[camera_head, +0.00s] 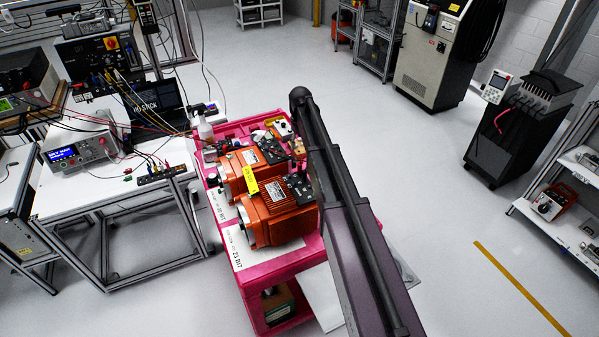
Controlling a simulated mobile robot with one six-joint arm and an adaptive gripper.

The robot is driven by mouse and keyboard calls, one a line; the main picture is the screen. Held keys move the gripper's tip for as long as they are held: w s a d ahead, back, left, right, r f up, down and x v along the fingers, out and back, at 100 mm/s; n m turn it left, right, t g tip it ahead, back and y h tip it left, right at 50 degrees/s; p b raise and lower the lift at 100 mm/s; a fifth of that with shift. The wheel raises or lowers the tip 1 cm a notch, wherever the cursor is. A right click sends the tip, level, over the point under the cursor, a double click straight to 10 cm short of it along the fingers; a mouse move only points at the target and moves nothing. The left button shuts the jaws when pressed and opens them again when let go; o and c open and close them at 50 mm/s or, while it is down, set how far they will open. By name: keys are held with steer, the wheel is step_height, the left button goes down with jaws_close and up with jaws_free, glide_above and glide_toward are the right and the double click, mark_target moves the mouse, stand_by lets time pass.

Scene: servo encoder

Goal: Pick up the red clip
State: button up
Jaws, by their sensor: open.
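I cannot clearly make out a red clip. Thin red leads (122,151) run across the white bench on the left, and their ends are too small to tell apart. A black terminal strip (160,176) with coloured leads lies at the bench's front right. My dark arm rises from the bottom centre over the pink cart (272,268). My gripper does not show; the arm link hides what lies behind it.
Two orange motors (275,212) and a yellow tag (250,187) are on the cart. A bench power supply (78,146) stands on the white bench (165,205). A black cabinet (515,140) stands at right. The floor (440,200) right of the cart is clear.

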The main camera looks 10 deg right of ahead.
mark_target(300, 164)
steer(key=shift+f+b, duration=2.7)
steer(key=shift+f, duration=0.3)
steer(key=shift+f, duration=0.1)
steer(key=shift+s+a+f+b, duration=0.1)
steer(key=shift+a+f+b, duration=0.05)
steer(key=shift+f+b, duration=2.4)
steer(key=shift+r, duration=0.1)
jaws_close()
